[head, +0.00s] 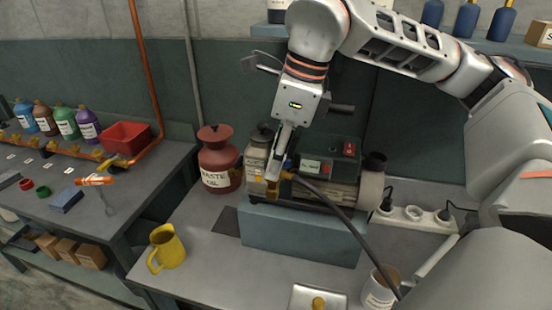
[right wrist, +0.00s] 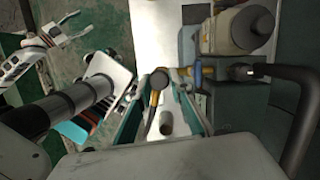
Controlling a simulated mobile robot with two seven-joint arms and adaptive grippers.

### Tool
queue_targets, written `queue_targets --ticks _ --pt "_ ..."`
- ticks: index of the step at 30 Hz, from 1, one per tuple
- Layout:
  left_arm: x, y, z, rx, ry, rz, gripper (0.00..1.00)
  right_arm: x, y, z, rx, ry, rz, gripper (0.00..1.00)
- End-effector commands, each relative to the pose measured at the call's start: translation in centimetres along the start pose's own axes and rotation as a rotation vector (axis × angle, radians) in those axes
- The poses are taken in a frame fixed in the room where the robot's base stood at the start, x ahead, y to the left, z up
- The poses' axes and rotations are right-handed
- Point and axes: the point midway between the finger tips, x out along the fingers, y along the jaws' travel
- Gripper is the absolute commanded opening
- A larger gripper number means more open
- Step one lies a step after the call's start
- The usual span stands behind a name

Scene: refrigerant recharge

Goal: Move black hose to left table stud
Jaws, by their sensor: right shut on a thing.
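The black hose (head: 335,205) runs from a brass fitting (head: 287,175) at the pump's left end down to the right, past a white bucket. It shows thick and dark at the right of the right wrist view (right wrist: 300,115). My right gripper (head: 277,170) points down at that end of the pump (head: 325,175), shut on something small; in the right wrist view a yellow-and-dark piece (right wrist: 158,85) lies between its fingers. I cannot tell whether this is the hose's end. Brass studs (head: 98,153) line the back of the left table (head: 130,185). My left gripper is not in the head view; a pale gripper-like shape (right wrist: 55,32) shows in the right wrist view.
A red waste oil can (head: 217,160) stands left of the pump, and a yellow jug (head: 167,247) stands nearer. A white labelled bucket (head: 378,290) and a plate with a brass knob (head: 318,302) are at the front. A red bin (head: 126,138) and bottles stand on the left table.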

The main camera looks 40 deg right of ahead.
Motion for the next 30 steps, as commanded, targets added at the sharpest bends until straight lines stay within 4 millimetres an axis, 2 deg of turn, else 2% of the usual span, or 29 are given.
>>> queue_targets --ticks 9,21,27,30 --pt "-0.05 -0.02 -0.07 0.000 0.000 0.000 0.52 0.06 -0.10 0.00 -0.258 0.002 0.070 0.00" --pt "-0.05 -0.02 -0.09 0.000 0.000 0.000 0.52 0.05 -0.14 0.00 -0.304 0.002 0.081 0.00" --pt "-0.05 -0.03 -0.10 0.000 0.000 0.000 0.52 0.08 -0.26 0.06 -0.467 0.002 0.125 0.00" --pt "-0.05 -0.03 -0.11 0.000 0.000 0.000 0.52 0.07 -0.23 0.03 -0.460 0.002 0.121 0.00"
